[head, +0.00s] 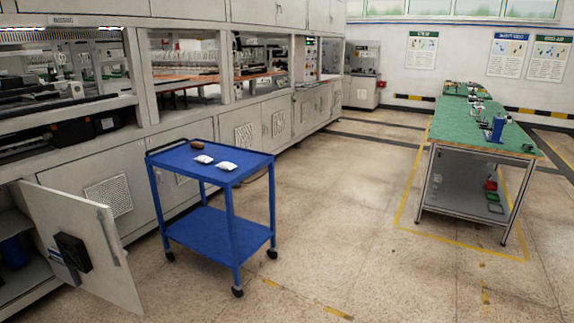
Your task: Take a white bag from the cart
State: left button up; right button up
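A blue two-shelf cart (182,163) on wheels stands left of the middle in the head view. Two white bags lie flat on its top shelf. One white bag (203,159) is near the middle of the shelf, and the other white bag (226,166) lies to its right and nearer to me. They are apart. A small brown object (197,144) lies behind them near the back edge. The lower shelf looks empty. Neither of my grippers shows in this view.
An open cabinet door (85,250) juts out at the lower left, near the cart. A grey machine enclosure (185,120) runs behind the cart. A green-topped workbench (470,125) with tools stands at the right. The floor between is clear.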

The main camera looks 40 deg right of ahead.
aim_at(225, 165)
jog(key=z, duration=0.95)
jog(key=i, duration=0.75)
jog(key=l, duration=0.1)
